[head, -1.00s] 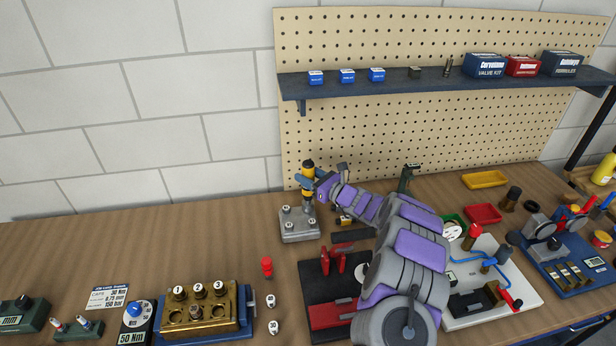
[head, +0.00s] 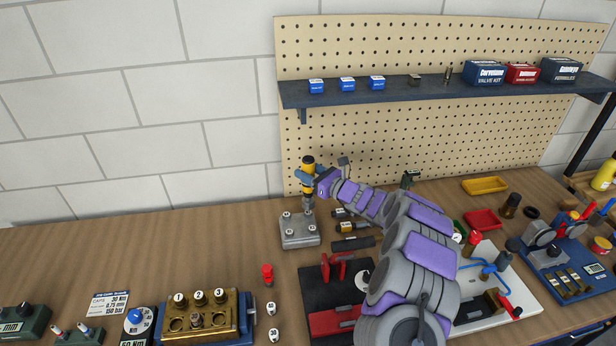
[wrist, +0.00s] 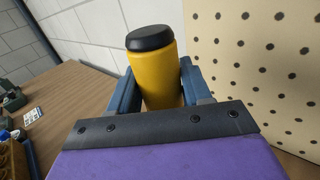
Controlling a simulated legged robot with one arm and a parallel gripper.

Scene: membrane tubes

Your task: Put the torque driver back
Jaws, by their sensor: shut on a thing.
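The torque driver (head: 308,164) has a yellow body and a black cap. It stands upright in my gripper (head: 308,179), and its lower end is at the grey metal block with several bolts (head: 300,236) at the back of the bench. I cannot tell whether its tip touches the block. In the wrist view the yellow torque driver (wrist: 157,72) sits between the two blue fingers of my gripper (wrist: 155,88), which is shut on it. Its lower part is hidden there behind my gripper's body.
The pegboard (head: 400,140) stands behind, with a dark shelf (head: 430,90) carrying boxes. Dark tools (head: 352,243) lie right of the block. A brass block (head: 200,318) with numbered caps stands front left. The back-left bench is clear.

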